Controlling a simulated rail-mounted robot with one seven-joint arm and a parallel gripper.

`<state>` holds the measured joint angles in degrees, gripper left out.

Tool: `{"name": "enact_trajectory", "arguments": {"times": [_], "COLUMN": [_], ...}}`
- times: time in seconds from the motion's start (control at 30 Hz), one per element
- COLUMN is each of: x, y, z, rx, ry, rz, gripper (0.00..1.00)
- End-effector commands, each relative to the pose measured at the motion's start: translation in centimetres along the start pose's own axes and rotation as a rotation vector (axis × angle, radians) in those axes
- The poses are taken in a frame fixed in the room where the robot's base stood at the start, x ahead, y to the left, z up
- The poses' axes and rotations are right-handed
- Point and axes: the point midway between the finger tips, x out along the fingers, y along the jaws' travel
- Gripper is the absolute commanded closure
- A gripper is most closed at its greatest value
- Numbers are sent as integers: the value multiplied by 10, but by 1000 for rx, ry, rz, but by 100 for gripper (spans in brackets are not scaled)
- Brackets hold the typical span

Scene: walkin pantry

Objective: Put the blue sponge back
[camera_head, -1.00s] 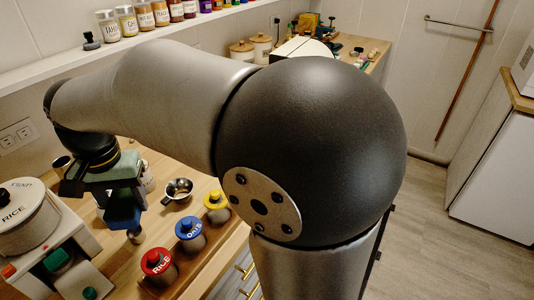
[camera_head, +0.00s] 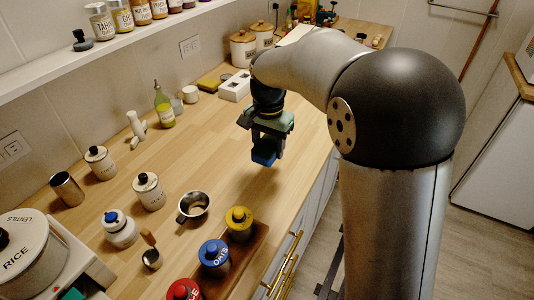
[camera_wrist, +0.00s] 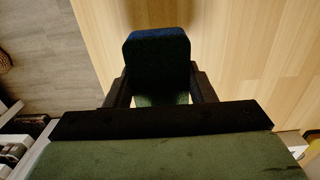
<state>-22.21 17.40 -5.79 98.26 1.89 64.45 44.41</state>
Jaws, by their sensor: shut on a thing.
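The blue sponge (camera_head: 264,152) is held between the fingers of my gripper (camera_head: 266,140), above the wooden counter (camera_head: 205,140) near its front edge. In the wrist view the sponge (camera_wrist: 157,58) is dark blue and sits between the two dark fingers of my gripper (camera_wrist: 160,90), with wood counter behind it. The gripper is shut on it. A flat yellow-green item (camera_head: 213,79) lies by the wall at the back; I cannot tell what it is.
A green-yellow bottle (camera_head: 163,108), a white box (camera_head: 236,86) and canisters (camera_head: 243,48) stand along the wall. A metal cup (camera_head: 194,206), several jars and a wooden tray (camera_head: 256,249) with colored-lid jars are nearer. The counter around the gripper is clear.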

Motion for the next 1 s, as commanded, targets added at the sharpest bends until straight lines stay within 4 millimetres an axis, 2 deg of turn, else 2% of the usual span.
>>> {"name": "enact_trajectory", "arguments": {"times": [0.03,0.2,0.43,0.63,1.0], "x": [11,34,47,74,81], "y": [-5,-19,-26,-26,-26], "z": [-6,-20,-27,-27,-27], "rx": [1,2,2,1,1], "ry": [-4,-2,-2,-2,0], "rz": [5,1,2,2,0], "gripper": [72,72,72,72,72]}}
